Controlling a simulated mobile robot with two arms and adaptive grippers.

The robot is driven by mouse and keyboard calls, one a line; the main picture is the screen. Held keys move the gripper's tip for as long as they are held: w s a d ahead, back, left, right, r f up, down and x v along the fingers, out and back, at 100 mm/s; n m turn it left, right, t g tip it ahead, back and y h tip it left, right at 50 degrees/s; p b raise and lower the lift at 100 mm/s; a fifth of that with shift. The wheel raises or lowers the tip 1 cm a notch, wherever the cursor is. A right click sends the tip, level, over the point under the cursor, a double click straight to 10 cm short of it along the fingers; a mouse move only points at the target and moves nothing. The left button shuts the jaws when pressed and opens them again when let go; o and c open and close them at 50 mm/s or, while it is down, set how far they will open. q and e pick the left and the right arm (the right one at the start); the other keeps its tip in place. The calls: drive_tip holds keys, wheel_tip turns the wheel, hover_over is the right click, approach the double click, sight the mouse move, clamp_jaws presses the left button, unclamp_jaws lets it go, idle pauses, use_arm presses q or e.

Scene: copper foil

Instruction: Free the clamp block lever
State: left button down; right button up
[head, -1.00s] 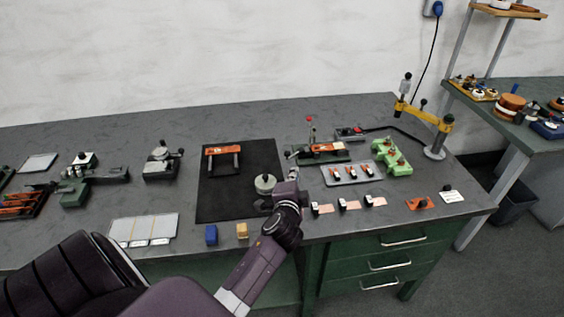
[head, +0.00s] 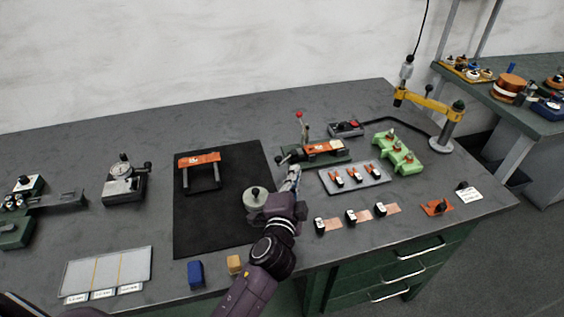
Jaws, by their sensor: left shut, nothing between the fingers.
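My right gripper is not in view.
A black mat (head: 205,225) carries an orange-topped stand (head: 199,159) and a round grey weight (head: 255,197). A grey tray (head: 375,182) with orange parts and a green holder (head: 397,153) stand right of my gripper. Blue (head: 195,274) and yellow (head: 234,264) blocks sit near the front edge.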

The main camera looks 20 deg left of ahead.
sight(279, 159)
use_arm(q)
drive_tip(key=w, duration=0.4)
drive_tip(key=shift+a+f, duration=0.2)
drive_tip(key=shift+a, duration=0.15)
drive_tip(key=a, duration=0.2)
drive_tip(key=f+p, duration=0.1)
drive_tip(key=shift+w+a+f, duration=0.1)
drive_tip(key=shift+w+a, duration=0.25)
drive_tip(key=shift+a, duration=0.05)
drive_tip(key=shift+a+f, duration=0.15)
drive_tip(key=shift+a, duration=0.35)
drive_tip(key=shift+f, duration=0.1)
drive_tip(key=shift+w+a+f, duration=0.1)
drive_tip(key=shift+a+f, duration=0.05)
drive_tip(key=shift+a, duration=0.75)
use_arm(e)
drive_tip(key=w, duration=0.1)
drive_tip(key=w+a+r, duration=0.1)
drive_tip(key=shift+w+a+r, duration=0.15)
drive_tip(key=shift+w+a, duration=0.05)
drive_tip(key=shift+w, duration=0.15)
